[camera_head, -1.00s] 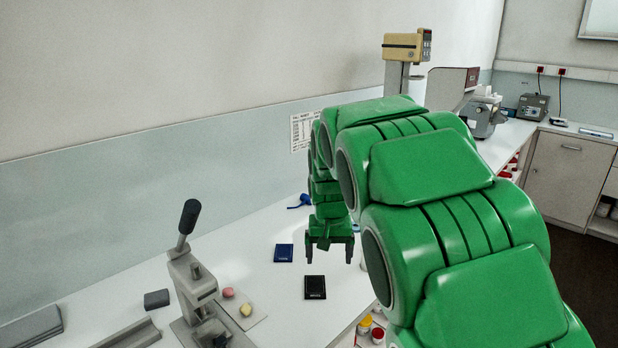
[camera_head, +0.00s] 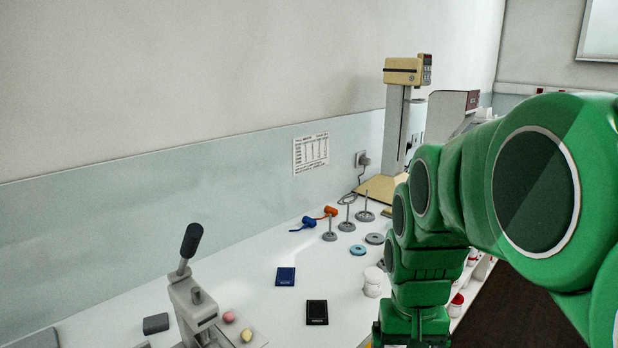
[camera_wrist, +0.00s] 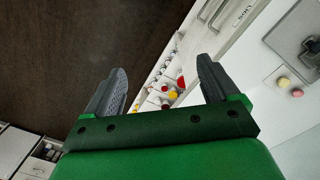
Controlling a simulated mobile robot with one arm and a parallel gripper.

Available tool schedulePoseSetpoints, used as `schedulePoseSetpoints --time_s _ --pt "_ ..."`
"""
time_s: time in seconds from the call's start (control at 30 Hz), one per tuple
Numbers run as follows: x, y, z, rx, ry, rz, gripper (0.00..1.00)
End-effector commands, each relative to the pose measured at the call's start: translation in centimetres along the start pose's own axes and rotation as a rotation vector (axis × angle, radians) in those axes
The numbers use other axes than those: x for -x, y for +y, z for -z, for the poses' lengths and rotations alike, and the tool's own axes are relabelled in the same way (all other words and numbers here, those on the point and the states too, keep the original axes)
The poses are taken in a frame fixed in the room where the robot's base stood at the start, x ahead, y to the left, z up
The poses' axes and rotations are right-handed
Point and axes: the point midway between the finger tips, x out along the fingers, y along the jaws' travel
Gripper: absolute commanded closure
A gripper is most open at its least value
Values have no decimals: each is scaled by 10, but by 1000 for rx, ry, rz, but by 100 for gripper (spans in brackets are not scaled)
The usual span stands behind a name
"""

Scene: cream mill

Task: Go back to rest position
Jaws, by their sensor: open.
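My gripper (camera_wrist: 160,90) shows in the wrist view with its two dark fingers spread wide and nothing between them. Behind the fingers lie the dark floor and a shelf edge with small red, yellow and white jars. In the head view my green arm fills the right side, bent down in front of the counter's right edge. The fingers are out of that view, below the bottom edge.
The white counter (camera_head: 235,292) holds a lever press (camera_head: 190,295), a blue pad (camera_head: 285,276), a black pad (camera_head: 317,312), a white jar (camera_head: 373,281) and several ringed stands (camera_head: 329,232). A cream column instrument (camera_head: 402,120) stands behind. Dark floor (camera_head: 510,312) is clear at right.

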Motion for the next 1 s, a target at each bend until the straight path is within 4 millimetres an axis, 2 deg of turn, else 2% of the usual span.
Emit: schedulePoseSetpoints --time_s 0.03,0.3,0.5,0.6,1.0 --pt "-1 3 -16 2 -7 2 12" --pt "-15 9 -93 46 -71 9 12" --pt "-26 9 -135 84 -107 15 12" --pt "-29 9 -145 93 -116 17 12" --pt "-29 9 -145 93 -116 17 12"
